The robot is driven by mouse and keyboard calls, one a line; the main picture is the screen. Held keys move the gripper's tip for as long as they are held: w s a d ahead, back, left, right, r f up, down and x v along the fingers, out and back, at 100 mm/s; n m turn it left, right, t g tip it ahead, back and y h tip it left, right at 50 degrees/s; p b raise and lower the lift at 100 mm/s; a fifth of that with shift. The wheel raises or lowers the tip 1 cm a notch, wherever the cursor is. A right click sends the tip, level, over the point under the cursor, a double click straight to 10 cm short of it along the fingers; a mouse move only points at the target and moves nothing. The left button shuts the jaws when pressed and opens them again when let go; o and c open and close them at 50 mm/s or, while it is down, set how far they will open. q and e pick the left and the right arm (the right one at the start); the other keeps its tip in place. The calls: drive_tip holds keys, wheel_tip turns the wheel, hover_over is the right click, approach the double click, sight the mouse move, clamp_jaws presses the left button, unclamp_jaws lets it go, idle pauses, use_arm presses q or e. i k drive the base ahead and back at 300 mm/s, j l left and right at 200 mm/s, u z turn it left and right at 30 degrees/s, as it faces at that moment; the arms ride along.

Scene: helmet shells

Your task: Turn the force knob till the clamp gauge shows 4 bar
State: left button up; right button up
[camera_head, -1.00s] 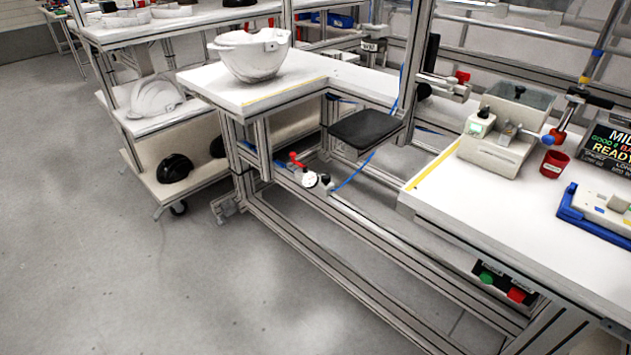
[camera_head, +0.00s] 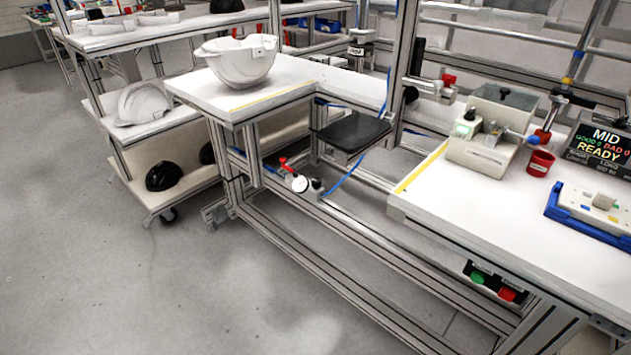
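A round white gauge (camera_head: 300,184) sits low on the bench frame, under the gap between the two worktops. A small red lever or handle (camera_head: 284,163) stands just behind it, and a dark knob (camera_head: 317,184) is at its right. The gauge is too small to read, and I cannot tell for sure which part is the force knob. A blue hose (camera_head: 345,176) runs up from there. Neither of my grippers is in view.
A white helmet shell (camera_head: 240,60) stands on the left worktop (camera_head: 195,88). A black seat-like plate (camera_head: 352,131) juts out above the gauge. The right worktop (camera_head: 430,205) has green and red buttons (camera_head: 492,283) below its front edge. The floor (camera_head: 120,270) at left is clear.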

sight(317, 183)
drive_tip(key=i+j+u, duration=0.15)
drive_tip(key=i+j, duration=1.05)
